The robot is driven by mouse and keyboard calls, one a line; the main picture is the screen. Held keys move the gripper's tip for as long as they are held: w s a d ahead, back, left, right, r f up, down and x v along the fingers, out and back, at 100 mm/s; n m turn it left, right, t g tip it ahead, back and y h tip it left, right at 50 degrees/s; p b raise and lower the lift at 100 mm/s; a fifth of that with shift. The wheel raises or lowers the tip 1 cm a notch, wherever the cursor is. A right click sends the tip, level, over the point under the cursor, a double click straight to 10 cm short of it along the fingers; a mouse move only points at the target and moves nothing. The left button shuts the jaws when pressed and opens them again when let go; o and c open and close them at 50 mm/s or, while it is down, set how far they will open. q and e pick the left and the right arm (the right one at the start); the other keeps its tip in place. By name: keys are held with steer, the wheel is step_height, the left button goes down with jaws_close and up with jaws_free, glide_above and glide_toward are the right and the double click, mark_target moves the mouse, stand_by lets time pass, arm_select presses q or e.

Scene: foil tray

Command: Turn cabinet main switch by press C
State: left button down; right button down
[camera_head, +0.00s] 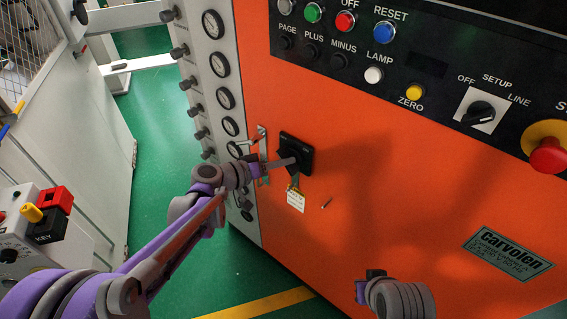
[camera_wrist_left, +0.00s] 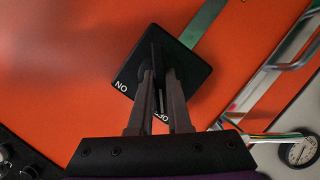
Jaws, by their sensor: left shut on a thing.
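The cabinet main switch (camera_head: 306,151) is a black square plate with a raised black knob on the orange cabinet front. In the left wrist view the switch plate (camera_wrist_left: 186,73) looks tilted, with white letters at two corners; one set reads like "NO", the other is partly covered by a finger. My left gripper (camera_head: 287,162) reaches the switch from the left. In the wrist view its two grey fingers (camera_wrist_left: 158,82) are shut on the knob (camera_wrist_left: 154,58), one on each side. My right gripper (camera_head: 364,287) is low in the head view, apart from the switch; its fingers are unclear.
A tag (camera_head: 296,199) hangs below the switch, and a metal handle (camera_head: 262,140) is left of it. Gauges (camera_head: 220,65) line the cabinet's left edge. Buttons, a rotary selector (camera_head: 480,110) and a red emergency knob (camera_head: 549,155) are above.

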arm_select(q)
steer(key=shift+n+h, duration=0.3)
steer(key=shift+n, duration=0.1)
steer(key=c, duration=0.9)
jaws_free()
steer(key=shift+o, duration=0.2)
steer(key=v, duration=1.1)
steer(key=shift+w, duration=0.1)
